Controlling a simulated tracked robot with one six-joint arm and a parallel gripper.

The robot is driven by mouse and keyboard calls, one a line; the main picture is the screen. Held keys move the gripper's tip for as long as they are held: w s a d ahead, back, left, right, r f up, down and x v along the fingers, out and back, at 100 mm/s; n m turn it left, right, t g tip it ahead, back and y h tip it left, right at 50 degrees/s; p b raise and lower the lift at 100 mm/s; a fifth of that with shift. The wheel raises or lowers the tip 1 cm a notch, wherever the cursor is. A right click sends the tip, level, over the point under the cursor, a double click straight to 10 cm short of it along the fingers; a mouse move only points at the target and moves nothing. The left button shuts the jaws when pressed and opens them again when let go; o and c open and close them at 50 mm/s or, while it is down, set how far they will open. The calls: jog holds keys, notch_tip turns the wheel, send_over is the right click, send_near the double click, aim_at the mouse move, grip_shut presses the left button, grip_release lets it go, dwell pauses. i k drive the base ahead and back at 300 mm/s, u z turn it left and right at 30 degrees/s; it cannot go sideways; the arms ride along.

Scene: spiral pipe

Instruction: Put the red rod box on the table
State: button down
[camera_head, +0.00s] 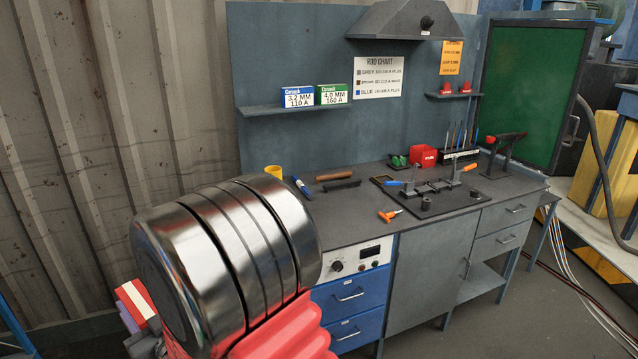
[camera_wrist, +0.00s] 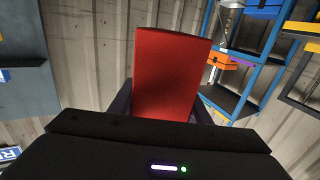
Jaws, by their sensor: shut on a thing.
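The red rod box (camera_wrist: 172,75) stands up between the two dark fingers of my gripper (camera_wrist: 163,101) in the wrist view. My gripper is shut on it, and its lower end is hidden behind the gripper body. In the head view the box (camera_head: 137,304) shows red with a white label at the lower left, mostly hidden behind my arm. It is held in the air, left of the table. The table is a grey workbench (camera_head: 330,213) with its top in the middle of the head view. My arm hides the table's near left corner.
A yellow cup (camera_head: 273,172), a brown-handled brush (camera_head: 337,178) and an orange tool (camera_head: 389,215) are on the tabletop. A dark fixture plate (camera_head: 440,196) fills its right part. Blue and green boxes (camera_head: 332,95) stand on the shelf above. The front left tabletop looks clear.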

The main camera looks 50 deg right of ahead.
aim_at(324, 225)
jog(key=z, duration=0.85)
jog(key=i, duration=1)
jog(key=z, duration=0.1)
